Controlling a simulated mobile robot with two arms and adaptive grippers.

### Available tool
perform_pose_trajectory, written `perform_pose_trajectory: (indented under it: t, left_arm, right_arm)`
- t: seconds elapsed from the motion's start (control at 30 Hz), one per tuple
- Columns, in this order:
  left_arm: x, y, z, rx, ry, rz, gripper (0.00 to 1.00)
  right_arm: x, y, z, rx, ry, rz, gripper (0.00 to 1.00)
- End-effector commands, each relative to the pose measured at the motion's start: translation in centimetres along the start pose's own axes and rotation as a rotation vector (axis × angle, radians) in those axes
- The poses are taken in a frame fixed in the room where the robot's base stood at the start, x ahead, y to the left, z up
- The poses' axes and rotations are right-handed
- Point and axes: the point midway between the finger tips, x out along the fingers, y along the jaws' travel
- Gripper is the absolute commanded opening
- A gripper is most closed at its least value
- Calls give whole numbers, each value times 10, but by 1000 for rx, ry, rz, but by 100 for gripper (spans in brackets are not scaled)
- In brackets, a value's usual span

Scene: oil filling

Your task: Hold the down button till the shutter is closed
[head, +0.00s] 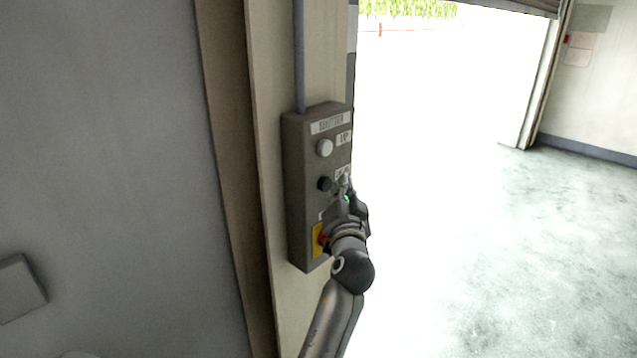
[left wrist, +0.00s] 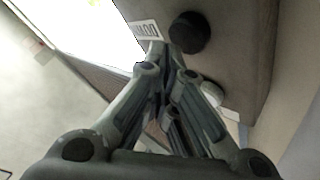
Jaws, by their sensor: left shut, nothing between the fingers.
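The shutter control box (head: 300,165) is mounted on a beige post. It has a white up button (head: 325,147) at the top and a black down button (head: 325,184) below it. My left gripper (head: 345,183) is shut and empty, with its tips just right of the down button. In the left wrist view the fingertips (left wrist: 165,50) are beside the black button (left wrist: 189,32), near the DOWN label (left wrist: 145,30). I cannot tell whether they touch the box. The shutter's lower edge (head: 515,8) is high in the doorway, which is open. My right gripper is not in view.
A red button on a yellow plate (head: 318,240) is low on the box, partly hidden by my left gripper. A grey conduit (head: 299,55) runs up from the box. The floor (head: 480,250) to the right is clear.

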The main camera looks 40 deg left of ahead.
Motion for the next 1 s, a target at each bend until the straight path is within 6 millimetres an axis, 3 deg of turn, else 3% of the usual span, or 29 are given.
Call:
perform_pose_trajectory:
  t: [0.37,1.0]
  left_arm:
    - [1,0,0,1,0,1,0]
    - [1,0,0,1,0,1,0]
  right_arm:
    - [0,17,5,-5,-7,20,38]
    - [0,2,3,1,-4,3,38]
